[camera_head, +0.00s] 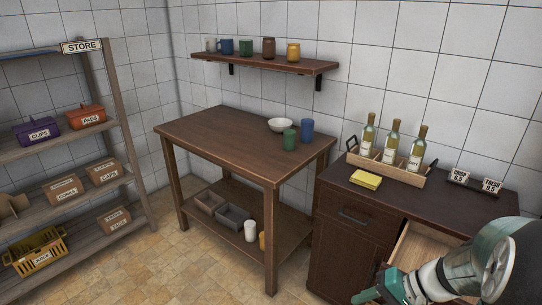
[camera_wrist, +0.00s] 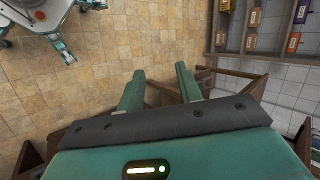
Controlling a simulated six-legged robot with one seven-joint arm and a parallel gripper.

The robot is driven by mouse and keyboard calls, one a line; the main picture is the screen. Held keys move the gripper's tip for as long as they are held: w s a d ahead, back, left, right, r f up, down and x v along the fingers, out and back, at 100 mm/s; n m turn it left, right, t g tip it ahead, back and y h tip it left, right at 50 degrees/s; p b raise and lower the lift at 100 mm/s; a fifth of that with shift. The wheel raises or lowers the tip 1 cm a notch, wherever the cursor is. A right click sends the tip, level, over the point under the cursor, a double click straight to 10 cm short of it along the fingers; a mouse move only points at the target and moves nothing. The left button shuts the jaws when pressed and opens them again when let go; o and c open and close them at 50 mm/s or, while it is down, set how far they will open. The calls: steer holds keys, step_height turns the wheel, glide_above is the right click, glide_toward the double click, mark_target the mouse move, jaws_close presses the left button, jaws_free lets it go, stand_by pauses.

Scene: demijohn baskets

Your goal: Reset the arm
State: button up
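My gripper (camera_wrist: 159,88) shows in the wrist view with its two green fingers spread apart and nothing between them. Beyond the fingers are the tiled floor and the dark wooden furniture. In the head view my arm is at the lower right, in front of the dark cabinet (camera_head: 345,235) and its open drawer (camera_head: 412,250). A green end part of my arm (camera_head: 376,290) shows near the bottom edge there, but the fingertips are not clear in that view.
A wooden table (camera_head: 225,140) holds a white bowl (camera_head: 280,125), a green jar (camera_head: 290,139) and a blue cup (camera_head: 307,132). A bottle crate (camera_head: 385,172) and yellow sponge (camera_head: 366,180) are on the cabinet. A storage shelf (camera_head: 120,125) stands left. Floor (camera_head: 180,265) between them is clear.

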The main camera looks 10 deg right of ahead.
steer(key=s+a+r+n+t+h, duration=0.1)
steer(key=a+r+n+h, duration=0.2)
steer(key=a+r, duration=0.3)
steer(key=s+a+r+n+t+h, duration=0.1)
steer(key=s+a+r+n+h, duration=0.1)
steer(key=a+r, duration=0.5)
steer(key=r+n+h, duration=0.1)
steer(key=h, duration=0.1)
steer(key=shift+s+a+r+n+h, duration=0.25)
steer(key=shift+s+r+n+h, duration=0.05)
steer(key=shift+r+n, duration=0.1)
steer(key=shift+d, duration=0.15)
